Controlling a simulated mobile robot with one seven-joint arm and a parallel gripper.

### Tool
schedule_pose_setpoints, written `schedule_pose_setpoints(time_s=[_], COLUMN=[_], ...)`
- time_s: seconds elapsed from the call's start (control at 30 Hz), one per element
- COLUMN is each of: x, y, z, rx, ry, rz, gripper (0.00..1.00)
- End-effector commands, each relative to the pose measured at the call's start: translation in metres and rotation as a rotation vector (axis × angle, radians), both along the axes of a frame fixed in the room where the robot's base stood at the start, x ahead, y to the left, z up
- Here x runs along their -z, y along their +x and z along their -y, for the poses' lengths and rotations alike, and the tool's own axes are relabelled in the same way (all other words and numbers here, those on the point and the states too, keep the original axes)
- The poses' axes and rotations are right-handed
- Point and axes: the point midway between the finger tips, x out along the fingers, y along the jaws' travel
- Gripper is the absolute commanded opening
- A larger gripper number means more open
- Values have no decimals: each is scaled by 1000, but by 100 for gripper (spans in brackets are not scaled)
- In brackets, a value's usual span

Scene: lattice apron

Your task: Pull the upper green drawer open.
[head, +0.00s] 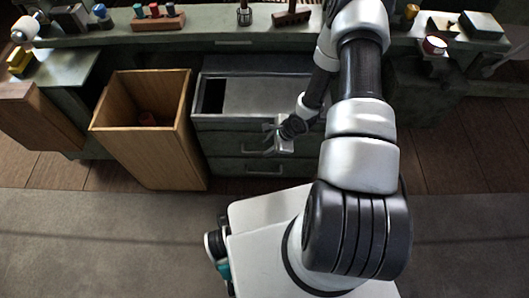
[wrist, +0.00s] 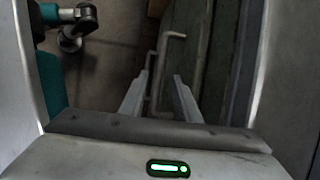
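The upper green drawer (head: 228,124) stands out from under the bench in the head view. Its inside shows from above, grey with a dark area at the left. My gripper (head: 272,138) is at the front of this drawer, right of its middle. In the wrist view my gripper (wrist: 160,82) has its two fingers apart. A grey bar handle (wrist: 171,37) runs down between and beyond the fingers, closer to the left finger. Contact with it cannot be told. My arm hides the drawer's right end.
Lower drawers with handles (head: 264,170) are below. A tall open wooden bin (head: 150,150) stands close at the left. Grey floor (head: 100,235) in front is clear.

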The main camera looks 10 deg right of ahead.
Motion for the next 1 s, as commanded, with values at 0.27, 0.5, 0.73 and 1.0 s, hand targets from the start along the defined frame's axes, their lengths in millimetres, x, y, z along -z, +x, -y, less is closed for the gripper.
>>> schedule_pose_setpoints(time_s=[0.27, 0.5, 0.73, 1.0], x=[34, 37, 37, 37], y=[9, 11, 11, 11], z=[-12, -13, -13, -13], rx=[-2, 0, 1, 1], ry=[0, -1, -1, -1], rz=[0, 1, 1, 1], gripper=[29, 29, 13, 0])
